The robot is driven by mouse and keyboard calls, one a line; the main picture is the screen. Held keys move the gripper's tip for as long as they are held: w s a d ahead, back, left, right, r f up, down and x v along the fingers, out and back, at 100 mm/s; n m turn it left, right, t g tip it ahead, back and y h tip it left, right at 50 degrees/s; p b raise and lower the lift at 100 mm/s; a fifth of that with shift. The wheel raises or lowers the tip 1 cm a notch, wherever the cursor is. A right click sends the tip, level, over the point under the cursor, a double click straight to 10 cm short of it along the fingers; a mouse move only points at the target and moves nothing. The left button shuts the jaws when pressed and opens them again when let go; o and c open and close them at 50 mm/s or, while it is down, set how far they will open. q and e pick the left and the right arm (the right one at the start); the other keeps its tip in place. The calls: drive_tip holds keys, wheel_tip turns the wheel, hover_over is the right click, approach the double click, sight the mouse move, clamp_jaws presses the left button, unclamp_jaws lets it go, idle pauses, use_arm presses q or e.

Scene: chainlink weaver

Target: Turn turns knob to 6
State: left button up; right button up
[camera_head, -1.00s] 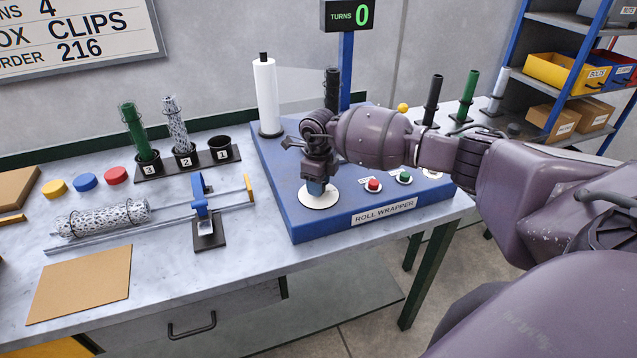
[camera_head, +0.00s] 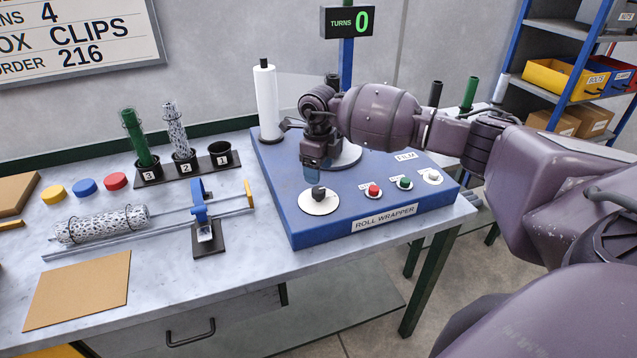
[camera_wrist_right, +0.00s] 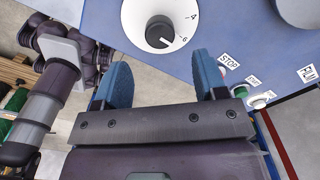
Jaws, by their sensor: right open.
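The turns knob (camera_head: 318,192) is a small black knob on a white round dial (camera_head: 318,207) at the front left of the blue roll wrapper (camera_head: 380,205). In the right wrist view the knob (camera_wrist_right: 160,31) stands uncovered. Its pale mark points to the lower right, close to the printed 6; the 4 is above that. My right gripper (camera_head: 313,172) is just above and behind the knob in the head view. In the wrist view my right gripper (camera_wrist_right: 161,62) has its blue fingers apart with nothing between them. My left gripper is not in view.
The turns display (camera_head: 348,22) reads 0. Red (camera_head: 374,190) and green (camera_head: 405,183) buttons sit right of the dial. A white film roll (camera_head: 267,102) stands at the wrapper's back left. A clip jig (camera_head: 205,220) lies left of the wrapper.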

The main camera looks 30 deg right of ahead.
sight(319, 189)
drive_tip(key=shift+r, duration=2.1)
